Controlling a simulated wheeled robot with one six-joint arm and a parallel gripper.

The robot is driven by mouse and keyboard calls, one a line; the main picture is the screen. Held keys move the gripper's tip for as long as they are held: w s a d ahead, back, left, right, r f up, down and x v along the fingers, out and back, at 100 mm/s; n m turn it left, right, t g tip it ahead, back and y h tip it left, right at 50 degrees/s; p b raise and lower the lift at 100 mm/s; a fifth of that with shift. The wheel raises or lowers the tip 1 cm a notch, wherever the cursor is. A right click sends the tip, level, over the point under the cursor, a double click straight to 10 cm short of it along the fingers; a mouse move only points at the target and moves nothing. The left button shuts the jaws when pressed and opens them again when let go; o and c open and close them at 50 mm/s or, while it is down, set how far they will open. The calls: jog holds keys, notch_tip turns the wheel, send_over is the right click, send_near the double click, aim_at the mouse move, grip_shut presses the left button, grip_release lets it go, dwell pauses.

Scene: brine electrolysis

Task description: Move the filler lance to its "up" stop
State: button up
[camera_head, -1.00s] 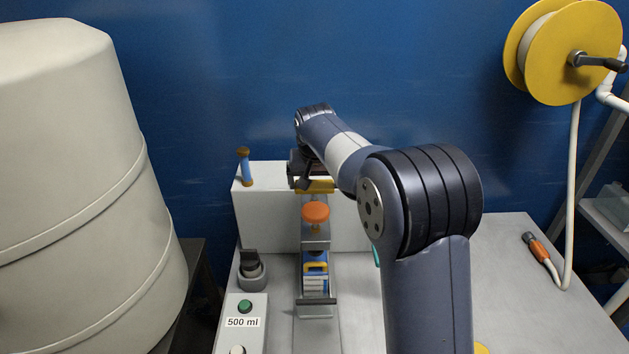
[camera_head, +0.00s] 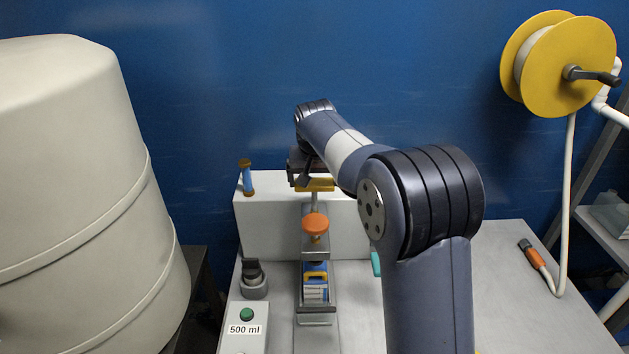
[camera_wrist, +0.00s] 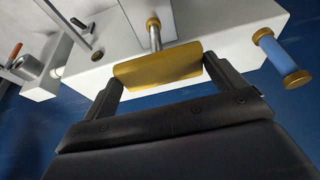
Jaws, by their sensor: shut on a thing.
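The filler lance shows a yellow crossbar handle (camera_head: 319,188) on a thin metal rod (camera_head: 315,202), in front of the white housing (camera_head: 270,215). In the wrist view the handle (camera_wrist: 158,65) lies between my gripper's fingers (camera_wrist: 165,83), one at each end, and the rod (camera_wrist: 155,36) runs from it to the housing. My gripper (camera_head: 312,180) is shut on the handle in the head view, partly hidden behind my arm. An orange knob (camera_head: 315,224) sits below the handle. No marked "up" stop is readable.
A blue cylinder with orange ends (camera_head: 247,178) is at the housing's left, also in the wrist view (camera_wrist: 281,55). A dark switch (camera_head: 253,279) and a "500 ml" box with a green button (camera_head: 246,314) stand left. A large beige tank (camera_head: 80,190) fills the far left. A yellow reel (camera_head: 565,65) hangs right.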

jog(key=shift+w+r, duration=0.1)
jog(key=shift+r, duration=0.2)
jog(key=o, duration=1.1)
jog(key=shift+r, duration=0.1)
jog(key=b+v, duration=0.1)
jog(key=v, duration=0.9)
jog(key=shift+s+r, duration=0.25)
jog(key=shift+s, duration=0.05)
jog(key=shift+f, duration=0.15)
jog(key=x, duration=1.2)
jog(key=shift+s+f, duration=0.1)
jog(key=shift+f, duration=0.15)
jog(key=shift+f+b, duration=0.45)
jog(key=shift+b, duration=0.2)
